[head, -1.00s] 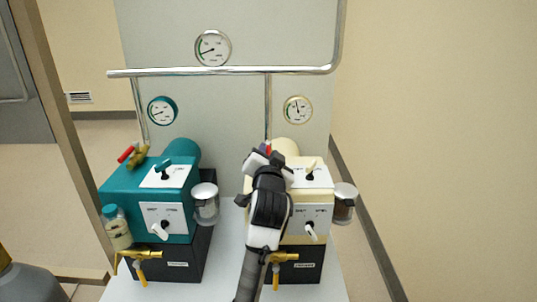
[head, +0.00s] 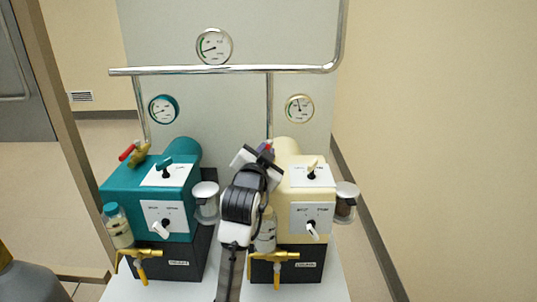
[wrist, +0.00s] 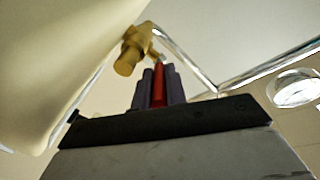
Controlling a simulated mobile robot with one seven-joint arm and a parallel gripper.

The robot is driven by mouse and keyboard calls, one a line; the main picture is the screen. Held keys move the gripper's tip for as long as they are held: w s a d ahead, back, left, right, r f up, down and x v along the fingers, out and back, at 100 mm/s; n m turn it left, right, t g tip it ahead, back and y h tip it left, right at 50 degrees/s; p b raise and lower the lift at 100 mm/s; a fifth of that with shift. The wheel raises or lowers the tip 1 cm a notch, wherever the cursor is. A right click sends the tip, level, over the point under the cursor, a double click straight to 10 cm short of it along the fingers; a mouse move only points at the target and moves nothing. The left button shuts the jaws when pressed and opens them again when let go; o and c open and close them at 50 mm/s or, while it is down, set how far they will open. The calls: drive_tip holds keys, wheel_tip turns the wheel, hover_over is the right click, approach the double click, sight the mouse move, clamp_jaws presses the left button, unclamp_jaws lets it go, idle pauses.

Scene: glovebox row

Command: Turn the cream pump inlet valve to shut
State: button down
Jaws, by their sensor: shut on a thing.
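The cream pump (head: 293,170) stands on the right of the bench. In the wrist view, its inlet valve has a brass body (wrist: 132,52) and a red lever (wrist: 159,86). My gripper (wrist: 158,90) is shut on this red lever, with dark fingers on both sides of it. The cream housing (wrist: 60,60) fills the left of the wrist view. In the head view, my gripper (head: 264,150) is at the upper left edge of the cream pump, and my wrist hides most of the valve there.
The teal pump (head: 125,185) stands to the left, with its own red-handled brass valve (head: 136,153). A chrome pipe (head: 222,71) and several gauges are behind the pumps. Jars hang beside the pumps, and brass drain taps (head: 272,257) stick out in front.

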drive_tip(key=m+h+b, duration=0.1)
drive_tip(key=h, duration=0.1)
drive_tip(key=a+m+g+h+b, duration=0.1)
drive_tip(key=h, duration=0.1)
drive_tip(key=w+a+m+g+h+b, duration=0.1)
drive_tip(key=m, duration=0.1)
drive_tip(key=shift+a+f+h+b, duration=0.1)
drive_tip(key=shift+f+h+b, duration=0.1)
drive_tip(key=shift+h+b, duration=0.15)
drive_tip(key=shift+w+a+r+m+g+h+b, duration=0.1)
drive_tip(key=shift+w+a+m+g+h+b, duration=0.25)
drive_tip(key=shift+m+g+h, duration=0.4)
drive_tip(key=shift+a+r+m+g+h+b, duration=0.1)
drive_tip(key=shift+m+g+h+b, duration=0.45)
drive_tip(key=shift+g+h, duration=0.25)
drive_tip(key=shift+w+a+m+g+h+b, duration=0.2)
drive_tip(key=shift+a+m+g+h+b, duration=0.1)
drive_tip(key=shift+m+g+h, duration=0.45)
drive_tip(key=c, duration=1.4)
unclamp_jaws()
drive_tip(key=shift+c, duration=0.2)
drive_tip(key=shift+d, duration=0.1)
wheel_tip(320, 180, up, 20)
drive_tip(key=shift+p, duration=0.45)
